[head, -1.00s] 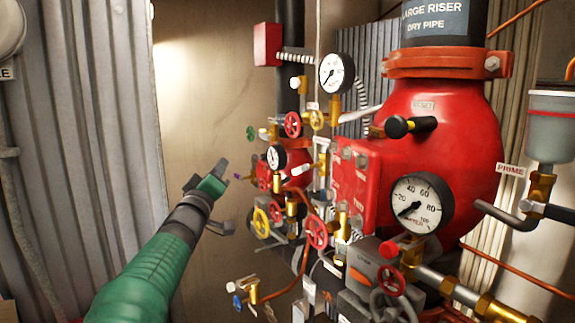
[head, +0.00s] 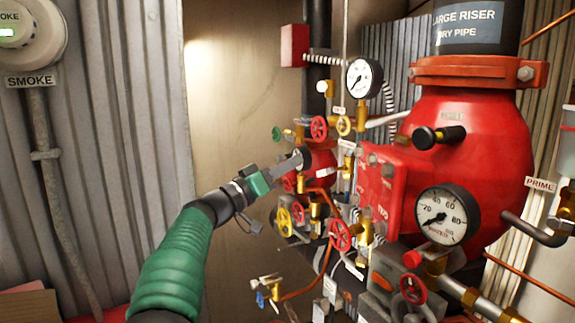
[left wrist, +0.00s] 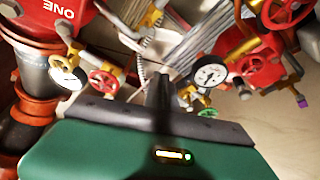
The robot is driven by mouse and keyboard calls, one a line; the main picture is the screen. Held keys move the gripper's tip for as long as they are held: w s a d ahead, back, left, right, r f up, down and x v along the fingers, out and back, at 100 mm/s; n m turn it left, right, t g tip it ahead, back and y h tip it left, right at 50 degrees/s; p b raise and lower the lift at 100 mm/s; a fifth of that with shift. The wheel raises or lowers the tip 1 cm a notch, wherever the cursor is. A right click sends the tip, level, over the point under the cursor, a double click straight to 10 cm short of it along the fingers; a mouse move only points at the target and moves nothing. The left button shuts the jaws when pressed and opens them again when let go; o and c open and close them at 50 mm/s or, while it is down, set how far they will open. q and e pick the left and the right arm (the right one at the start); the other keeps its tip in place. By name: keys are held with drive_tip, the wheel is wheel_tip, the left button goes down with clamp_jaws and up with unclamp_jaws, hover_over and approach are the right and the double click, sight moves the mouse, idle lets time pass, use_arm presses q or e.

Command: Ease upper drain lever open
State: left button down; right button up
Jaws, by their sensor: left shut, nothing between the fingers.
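My left gripper (head: 288,165) is shut and empty, its fingers pointing right at the small valve cluster and overlapping a small gauge (head: 304,158). I cannot tell whether it touches anything. In the left wrist view its dark fingers (left wrist: 160,88) point up toward a white gauge (left wrist: 209,75), blurred. I cannot tell which handle is the upper drain lever, as no readable label marks it. A purple-tipped brass fitting (left wrist: 299,100) shows at right in the left wrist view. A pale handle (head: 350,147) sits right of the fingers in the head view. My right gripper is not in view.
The large red riser (head: 470,150) fills the right, with a black-knobbed lever (head: 438,137) and a water gauge (head: 447,216). Red handwheels (head: 340,236) and copper pipes crowd the middle. A corrugated wall (head: 120,130) stands left; the space before the tan panel (head: 238,90) is clear.

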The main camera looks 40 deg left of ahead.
sight(323, 173)
use_arm(q)
drive_tip(key=p+x, duration=0.3)
drive_tip(key=x, duration=0.3)
drive_tip(key=f, duration=0.1)
drive_tip(key=d+f, duration=0.1)
drive_tip(key=f, duration=0.1)
drive_tip(key=shift+s+d+f, duration=0.25)
drive_tip(key=shift+s+d, duration=0.1)
drive_tip(key=shift+s, duration=0.05)
